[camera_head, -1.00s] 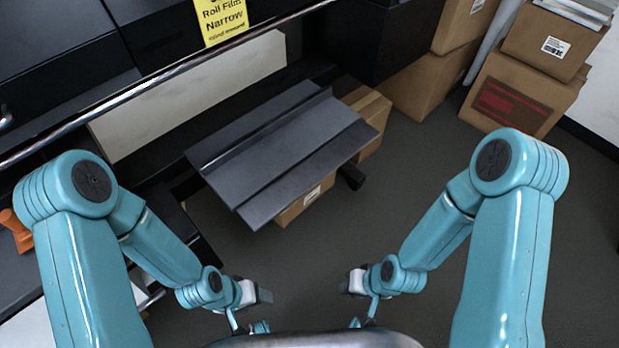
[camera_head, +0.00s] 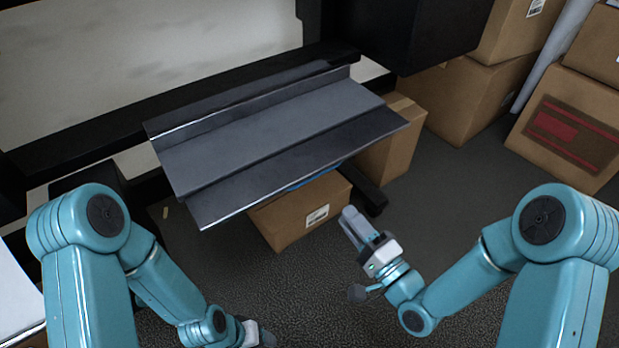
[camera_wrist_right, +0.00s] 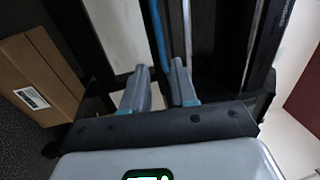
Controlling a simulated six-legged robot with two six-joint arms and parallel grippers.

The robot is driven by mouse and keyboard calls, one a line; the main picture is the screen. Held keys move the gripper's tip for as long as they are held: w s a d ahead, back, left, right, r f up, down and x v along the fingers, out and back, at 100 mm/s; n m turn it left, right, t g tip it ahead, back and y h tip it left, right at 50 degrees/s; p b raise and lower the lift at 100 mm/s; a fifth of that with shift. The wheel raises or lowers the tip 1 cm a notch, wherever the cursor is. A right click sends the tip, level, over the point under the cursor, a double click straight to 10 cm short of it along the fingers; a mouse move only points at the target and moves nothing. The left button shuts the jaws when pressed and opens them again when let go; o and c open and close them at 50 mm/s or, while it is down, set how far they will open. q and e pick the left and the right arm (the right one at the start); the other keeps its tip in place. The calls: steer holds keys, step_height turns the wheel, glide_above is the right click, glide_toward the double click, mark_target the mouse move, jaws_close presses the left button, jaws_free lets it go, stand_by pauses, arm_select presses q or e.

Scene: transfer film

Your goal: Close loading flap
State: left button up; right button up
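The loading flap (camera_head: 275,128) is a dark grey, stepped panel in the middle of the head view. It hangs out from the front of the large black machine, with its long edge facing me. My right gripper (camera_head: 353,219) is just below and right of the flap's near edge, pointing up towards it and apparently apart from it. In the right wrist view its two fingers (camera_wrist_right: 160,78) are parted with nothing visible between them. My left gripper (camera_head: 263,336) is low at the bottom edge of the head view, well away from the flap; its fingers are not clear.
A cardboard box (camera_head: 298,211) sits on the floor under the flap, with another box (camera_head: 393,142) behind it. A black machine foot (camera_head: 368,193) sticks out close to my right gripper. More boxes (camera_head: 568,128) stand at the right. The floor (camera_head: 440,195) between is clear.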

mark_target(308, 170)
steer(key=b+x, duration=0.2)
steer(key=x, duration=1.3)
steer(key=shift+a, duration=0.2)
jaws_close()
